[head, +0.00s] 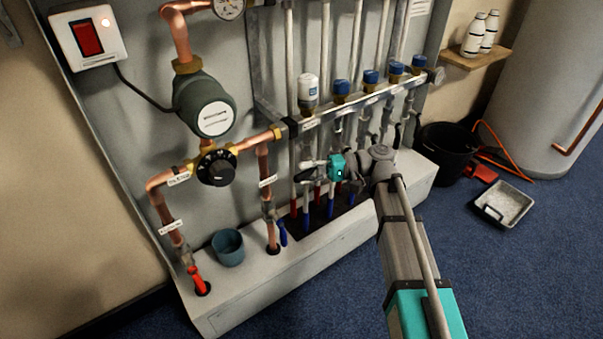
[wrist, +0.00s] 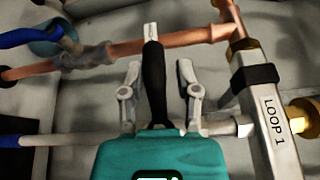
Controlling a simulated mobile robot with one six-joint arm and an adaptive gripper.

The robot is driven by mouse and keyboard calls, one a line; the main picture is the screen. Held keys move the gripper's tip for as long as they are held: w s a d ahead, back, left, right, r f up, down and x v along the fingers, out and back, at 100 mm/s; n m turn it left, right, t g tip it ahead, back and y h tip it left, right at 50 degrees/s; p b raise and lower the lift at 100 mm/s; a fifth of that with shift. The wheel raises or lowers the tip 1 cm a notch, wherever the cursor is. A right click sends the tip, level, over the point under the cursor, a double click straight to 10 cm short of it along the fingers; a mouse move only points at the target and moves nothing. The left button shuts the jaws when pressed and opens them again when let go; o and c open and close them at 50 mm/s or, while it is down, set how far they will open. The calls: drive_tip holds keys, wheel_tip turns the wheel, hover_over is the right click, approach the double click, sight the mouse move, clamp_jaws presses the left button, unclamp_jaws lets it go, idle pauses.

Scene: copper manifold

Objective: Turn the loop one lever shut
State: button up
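The loop one lever (wrist: 153,85) is a black handle with a pale tip. It stands upright in the wrist view, roughly across the pale loop pipe (wrist: 75,140). The label "LOOP 1" is on the metal manifold bar (wrist: 268,125) to its right. My gripper (wrist: 158,92) is open, with one finger on each side of the lever and a visible gap on both sides. Its teal body covers the lower part of the valve.
Several other loop pipes with blue caps (head: 371,77) stand close on the right. A copper pipe (wrist: 130,48) crosses behind my fingers. A blue lever (head: 282,232), red lever (head: 196,278) and cup (head: 228,247) are at lower left. The blue floor (head: 510,270) is mostly clear.

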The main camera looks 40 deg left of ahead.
drive_tip(key=shift+o, duration=0.9)
drive_tip(key=shift+s, duration=0.2)
drive_tip(key=v, duration=1.2)
drive_tip(key=shift+a, duration=0.1)
